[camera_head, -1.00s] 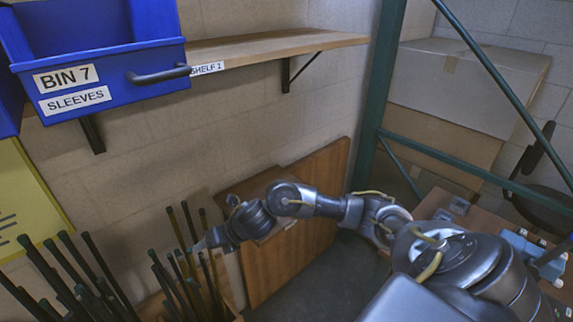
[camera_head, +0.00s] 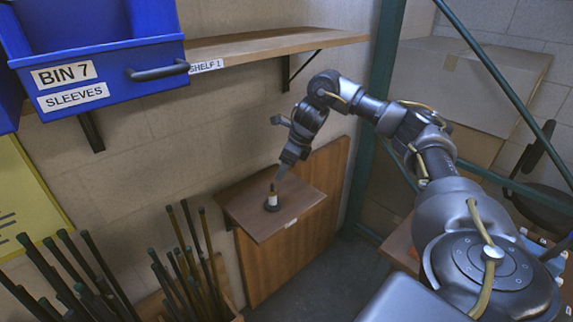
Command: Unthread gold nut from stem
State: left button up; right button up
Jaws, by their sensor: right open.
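A small lamp stem (camera_head: 272,199) stands upright on a small brown wall-mounted platform. It has a dark base, a pale middle band and a narrow top. A gold nut cannot be made out on it at this size. My right gripper (camera_head: 281,172) points down and is open, just above and to the right of the stem's top. I cannot tell whether its fingers touch the stem. My left gripper is not in view.
The brown platform (camera_head: 246,225) has bare room around the stem. A blue bin (camera_head: 100,72) labelled sleeves and a wooden shelf (camera_head: 270,43) are above. Several dark rods (camera_head: 185,262) stand below left. A green rack post (camera_head: 376,90) is beside my right arm.

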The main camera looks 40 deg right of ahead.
jog(key=x, duration=0.9)
jog(key=shift+w+f+b, duration=0.15)
jog(key=shift+f+b, duration=0.15)
jog(key=shift+b, duration=0.05)
jog(key=shift+c, duration=0.4)
grip_shut()
jog(key=shift+f+n+b, duration=0.1)
jog(key=shift+n+b, duration=0.4)
jog(key=shift+b, duration=0.05)
jog(key=shift+w+r+n+y, duration=0.1)
jog(key=shift+r+n+y, duration=0.15)
jog(key=shift+n, duration=0.25)
jog(key=shift+r+n+g+y+p, duration=0.1)
jog(key=shift+n+g+y+p, duration=0.25)
jog(key=shift+n, duration=0.35)
jog(key=n+p, duration=0.1)
jog(key=n, duration=0.1)
jog(key=shift+d+n+g+y, duration=0.1)
jog(key=shift+n+g+y, duration=0.2)
jog(key=shift+g, duration=0.05)
jog(key=shift+n, duration=0.4)
